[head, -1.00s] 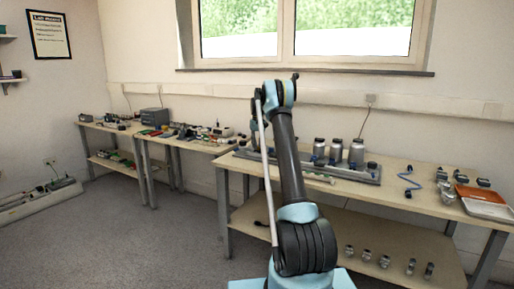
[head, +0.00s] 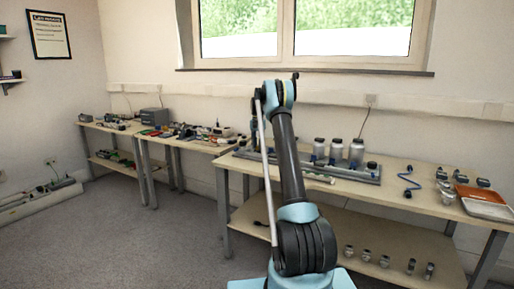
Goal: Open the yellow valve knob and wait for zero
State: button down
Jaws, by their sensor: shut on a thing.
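I cannot make out a yellow valve knob in the head view. A grey rig with several metal canisters with dark lids stands on the right-hand bench (head: 420,178), and small dark blue parts sit along its base (head: 345,175). My arm rises from the bottom centre and bends at the top. A dark lower part of my arm hangs behind the upper link near the left end of this rig. The jaws are hidden there, so I cannot see what they touch. No readout showing a number is legible.
An orange tray (head: 476,191) and a white tray (head: 489,209) sit at the bench's right end. Two benches with small devices stand to the left. The grey floor (head: 150,235) at left is clear.

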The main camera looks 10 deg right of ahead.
jog(key=shift+a+m, duration=0.15)
jog(key=shift+m, duration=0.25)
jog(key=c, duration=1.3)
grip_release()
notch_tip(320, 180, up, 12)
jog(key=shift+f, duration=0.1)
